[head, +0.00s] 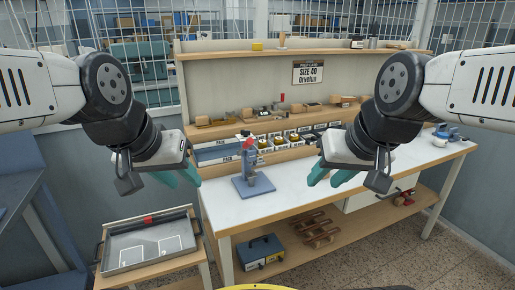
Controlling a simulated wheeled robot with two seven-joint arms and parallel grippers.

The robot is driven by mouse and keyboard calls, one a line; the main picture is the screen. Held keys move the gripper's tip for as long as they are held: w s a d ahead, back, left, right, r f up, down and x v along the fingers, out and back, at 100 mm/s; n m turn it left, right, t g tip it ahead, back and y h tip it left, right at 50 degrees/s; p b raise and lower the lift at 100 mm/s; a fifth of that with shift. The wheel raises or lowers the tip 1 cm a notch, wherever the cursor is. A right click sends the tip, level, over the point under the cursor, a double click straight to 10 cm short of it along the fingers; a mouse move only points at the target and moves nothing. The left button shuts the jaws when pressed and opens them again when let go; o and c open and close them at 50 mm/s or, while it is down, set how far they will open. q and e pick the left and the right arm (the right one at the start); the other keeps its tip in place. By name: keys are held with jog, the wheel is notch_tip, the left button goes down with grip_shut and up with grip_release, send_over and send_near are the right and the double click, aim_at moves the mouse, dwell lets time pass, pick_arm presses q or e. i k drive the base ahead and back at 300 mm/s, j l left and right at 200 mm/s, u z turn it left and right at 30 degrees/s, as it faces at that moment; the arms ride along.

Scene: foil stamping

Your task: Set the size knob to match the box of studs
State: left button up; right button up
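A small blue-grey press (253,181) with red parts near its top stands on the white bench top. It is too small to make out a size knob or its setting. A row of small bins with white labels (292,133) runs along the back of the bench. I cannot tell which one is the box of studs. A card (308,72) on the back panel reads "SIZE 40 Orvelun". My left gripper (184,183) is open and empty, left of the press. My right gripper (324,183) is open and empty above the bench, right of the press.
A grey tray (122,268) with white outlines sits on a low stand at the lower left. A blue toolbox (261,251) and wooden pieces (318,232) lie on the lower shelf. A blue device (446,133) stands at the bench's right end. The bench front (300,207) is clear.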

aim_at(245, 133)
jog(key=i+l+u, duration=0.25)
jog(key=i+l, duration=0.3)
jog(key=i+j+u, duration=0.15)
jog(key=j+u, duration=0.3)
